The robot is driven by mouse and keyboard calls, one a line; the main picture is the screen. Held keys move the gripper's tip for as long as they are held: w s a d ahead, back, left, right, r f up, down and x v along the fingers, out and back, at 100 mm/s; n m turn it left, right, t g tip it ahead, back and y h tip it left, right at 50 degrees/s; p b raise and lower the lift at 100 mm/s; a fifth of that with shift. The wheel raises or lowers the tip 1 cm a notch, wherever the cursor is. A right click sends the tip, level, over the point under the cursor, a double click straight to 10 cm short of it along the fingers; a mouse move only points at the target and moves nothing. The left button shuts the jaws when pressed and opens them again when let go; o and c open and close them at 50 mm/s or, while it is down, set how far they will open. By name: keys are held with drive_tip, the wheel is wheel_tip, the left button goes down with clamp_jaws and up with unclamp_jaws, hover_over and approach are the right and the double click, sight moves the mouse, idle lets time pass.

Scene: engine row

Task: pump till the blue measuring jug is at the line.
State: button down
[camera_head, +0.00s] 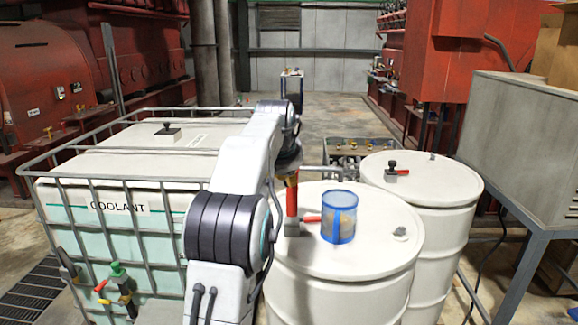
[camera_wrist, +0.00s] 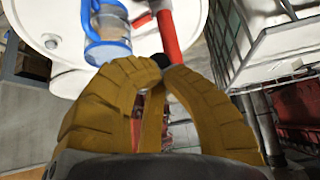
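The blue measuring jug (camera_head: 340,232) stands upright on the front white drum, with a clear front and something brownish showing inside. It also shows in the wrist view (camera_wrist: 108,48). I cannot make out its line or the exact level. The red hand pump (camera_head: 292,201) stands on the drum just left of the jug, its red spout (camera_head: 311,219) pointing at the jug. In the wrist view the red pump (camera_wrist: 168,32) ends in a black knob. My gripper (camera_wrist: 160,68) has its yellow fingers closed in around that knob; in the head view it (camera_head: 291,178) is at the pump's top.
The front drum's top (camera_head: 370,262) carries a small cap (camera_head: 399,233). A second white drum (camera_head: 440,185) stands behind right. A caged coolant tank (camera_head: 120,208) is at left. A grey cabinet (camera_head: 520,140) on a blue stand is at right.

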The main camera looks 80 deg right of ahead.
drive_tip(key=shift+a+r+b, duration=0.15)
drive_tip(key=shift+a+b, duration=0.15)
drive_tip(key=shift+a, duration=0.4)
drive_tip(key=shift+a+r+b, duration=0.15)
drive_tip(key=shift+a+b, duration=0.1)
drive_tip(key=shift+a, duration=0.45)
drive_tip(key=shift+r, duration=0.1)
drive_tip(key=v, duration=1.2)
drive_tip(key=shift+w+a, duration=0.1)
